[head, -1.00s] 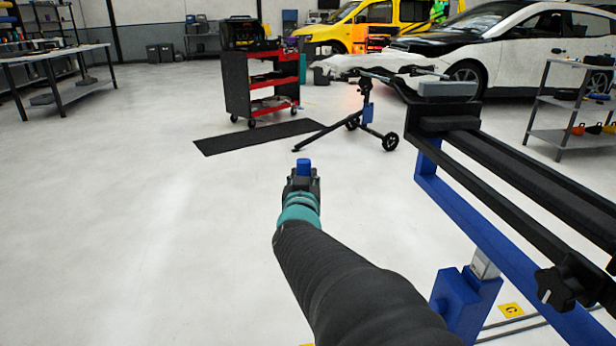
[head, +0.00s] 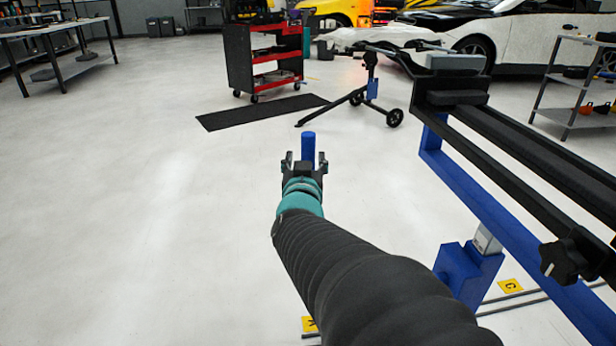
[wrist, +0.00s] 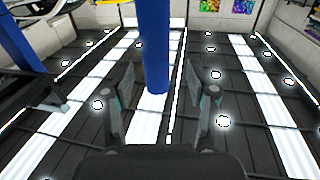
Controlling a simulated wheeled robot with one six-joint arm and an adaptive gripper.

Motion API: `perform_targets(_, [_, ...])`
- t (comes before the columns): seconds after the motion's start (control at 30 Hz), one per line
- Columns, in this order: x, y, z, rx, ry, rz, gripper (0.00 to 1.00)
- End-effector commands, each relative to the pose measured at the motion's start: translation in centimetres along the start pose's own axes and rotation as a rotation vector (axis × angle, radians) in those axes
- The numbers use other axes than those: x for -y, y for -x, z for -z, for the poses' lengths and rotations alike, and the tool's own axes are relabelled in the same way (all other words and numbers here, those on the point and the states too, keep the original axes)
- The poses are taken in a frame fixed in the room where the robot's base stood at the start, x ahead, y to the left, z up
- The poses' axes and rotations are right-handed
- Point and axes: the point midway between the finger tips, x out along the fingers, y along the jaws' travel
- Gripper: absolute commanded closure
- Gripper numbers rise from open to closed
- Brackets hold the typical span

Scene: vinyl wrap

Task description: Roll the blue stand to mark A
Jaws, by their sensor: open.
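The blue stand (head: 520,225) fills the right side of the head view, with a long blue beam, black padded rails on top and a blue block below. A blue frame (wrist: 15,45) also shows at the left of the wrist view. My gripper (head: 306,158) is open, its fingers on either side of an upright blue post (head: 308,143). In the wrist view the post (wrist: 155,45) stands between the spread fingers, with gaps on both sides. How the post joins the stand is hidden. A yellow floor mark (head: 309,324) is partly covered by my arm; its letter is hard to read.
A yellow mark C (head: 510,286) lies on the floor under the stand. A black wheeled stand (head: 372,90), a red tool cart (head: 265,60) and a black mat (head: 262,112) are ahead. A shelf (head: 575,90) stands at right. The left floor is clear.

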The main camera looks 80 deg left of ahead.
Motion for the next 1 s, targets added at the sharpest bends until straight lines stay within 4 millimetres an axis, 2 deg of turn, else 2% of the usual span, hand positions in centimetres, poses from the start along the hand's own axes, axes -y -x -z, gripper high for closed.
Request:
perform_targets(0.03, [0.1,1.2,0.1,0.0,0.0,0.003,0.42])
perform_targets(0.2, [0.2,4.5,0.0,0.001,0.001,0.004,0.42])
perform_targets(0.4, [0.2,7.1,-0.1,0.002,0.001,0.004,0.42])
perform_targets(0.6, [0.2,7.9,-0.1,0.001,0.001,0.003,0.42])
perform_targets(1.0, [0.2,7.9,-0.1,0.002,0.001,0.003,0.42])
